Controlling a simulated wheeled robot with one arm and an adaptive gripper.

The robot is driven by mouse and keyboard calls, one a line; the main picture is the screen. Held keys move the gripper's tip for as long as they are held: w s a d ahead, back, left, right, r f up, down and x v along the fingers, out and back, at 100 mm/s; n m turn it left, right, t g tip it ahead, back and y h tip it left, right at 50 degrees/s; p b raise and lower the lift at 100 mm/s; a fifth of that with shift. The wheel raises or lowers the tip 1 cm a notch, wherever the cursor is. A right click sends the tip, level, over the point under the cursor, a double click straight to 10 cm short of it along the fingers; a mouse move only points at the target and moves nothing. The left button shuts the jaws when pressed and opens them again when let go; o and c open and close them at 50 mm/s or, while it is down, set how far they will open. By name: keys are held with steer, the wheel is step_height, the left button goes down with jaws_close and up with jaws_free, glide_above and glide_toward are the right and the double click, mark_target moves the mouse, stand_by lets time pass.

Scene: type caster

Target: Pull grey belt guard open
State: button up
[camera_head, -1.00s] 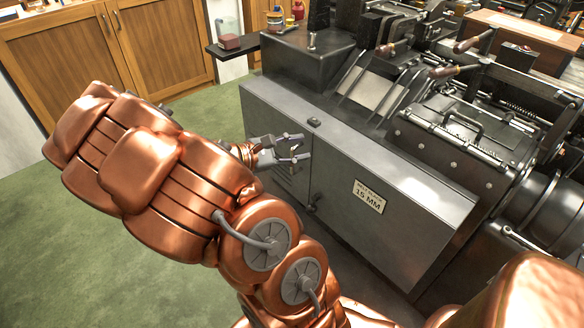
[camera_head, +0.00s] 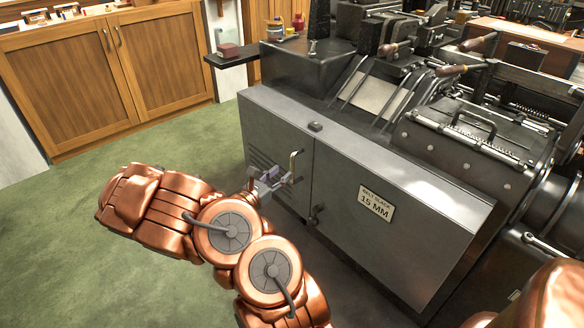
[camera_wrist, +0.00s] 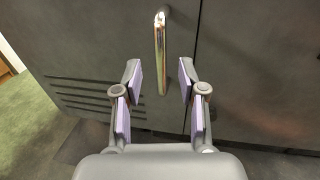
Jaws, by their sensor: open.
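The grey belt guard (camera_head: 271,128) is the louvred left-hand door on the front of the grey machine, and it looks closed. It carries an upright metal bar handle (camera_head: 293,163) near its right edge. In the wrist view, the handle (camera_wrist: 160,45) stands upright at top centre, its lower end showing between my fingers. My gripper (camera_head: 276,180) is at the door's front by the handle. In the wrist view, my gripper (camera_wrist: 158,80) has its two lilac-padded fingers spread, one on each side of the bar. Neither pad touches the bar; how deep it sits between them is unclear.
A fixed-looking grey panel (camera_head: 400,235) with a "belt slack 15 mm" label (camera_head: 376,202) and dark latch (camera_head: 316,214) adjoins the door's right. Green floor (camera_head: 150,140) is free in front and left. Wooden cupboards (camera_head: 110,75) stand at the back left.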

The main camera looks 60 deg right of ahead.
mark_target(292, 165)
steer(key=shift+s+d+b, duration=0.15)
steer(key=shift+d+b, duration=0.1)
steer(key=shift+d, duration=1.4)
steer(key=shift+s+d+b, duration=0.1)
steer(key=shift+d+b, duration=0.1)
steer(key=shift+d, duration=1.45)
jaws_close()
